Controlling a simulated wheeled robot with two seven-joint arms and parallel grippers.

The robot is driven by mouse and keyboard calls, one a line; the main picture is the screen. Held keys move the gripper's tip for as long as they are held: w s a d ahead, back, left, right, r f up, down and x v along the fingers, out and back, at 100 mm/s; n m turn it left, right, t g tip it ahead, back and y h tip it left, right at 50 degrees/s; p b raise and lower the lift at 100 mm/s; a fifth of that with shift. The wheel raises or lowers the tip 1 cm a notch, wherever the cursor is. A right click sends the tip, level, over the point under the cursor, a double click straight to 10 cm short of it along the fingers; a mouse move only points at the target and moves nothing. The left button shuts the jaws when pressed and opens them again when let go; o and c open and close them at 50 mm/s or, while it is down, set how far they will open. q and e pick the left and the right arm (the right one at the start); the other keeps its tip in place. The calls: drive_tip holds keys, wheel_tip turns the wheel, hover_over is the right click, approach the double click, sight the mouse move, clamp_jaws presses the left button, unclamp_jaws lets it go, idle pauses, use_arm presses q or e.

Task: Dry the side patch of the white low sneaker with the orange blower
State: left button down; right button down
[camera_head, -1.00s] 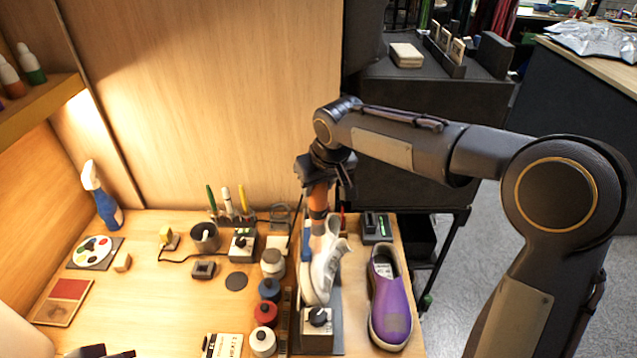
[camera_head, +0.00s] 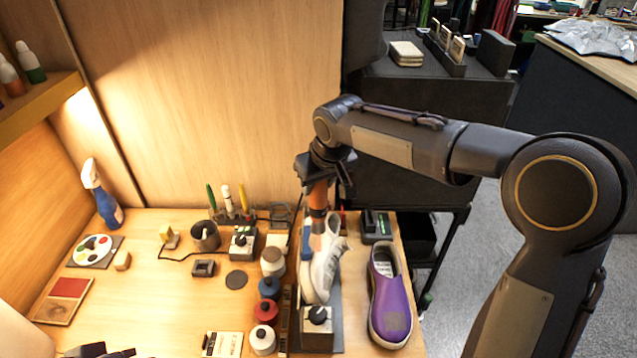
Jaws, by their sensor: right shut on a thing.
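The white low sneaker (camera_head: 322,274) sits on a dark stand near the right side of the bench, tilted with its toe toward me. My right gripper (camera_head: 319,183) is shut on the orange blower (camera_head: 318,200) and holds it upright just above the sneaker. The blower's lower end is close to the sneaker's upper; I cannot tell if they touch. The side patch cannot be made out. My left gripper (camera_head: 98,352) is only partly in view at the bottom left edge, and its jaws are not clear.
A purple slip-on shoe (camera_head: 390,300) stands right of the sneaker, near the bench edge. Several small jars, including a red one (camera_head: 266,310), line the left. A grey cup (camera_head: 205,236) and a blue spray bottle (camera_head: 103,200) stand further left. The left-centre bench is mostly clear.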

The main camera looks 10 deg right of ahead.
drive_tip(key=shift+w+d+r+p, duration=0.1)
drive_tip(key=shift+w+d+p, duration=0.1)
drive_tip(key=shift+w+p, duration=0.5)
drive_tip(key=shift+w+d+p, duration=0.15)
drive_tip(key=shift+w+p, duration=0.15)
drive_tip(key=shift+w, duration=0.65)
wheel_tip(320, 180, up, 7)
drive_tip(key=p, duration=0.5)
idle(1.0)
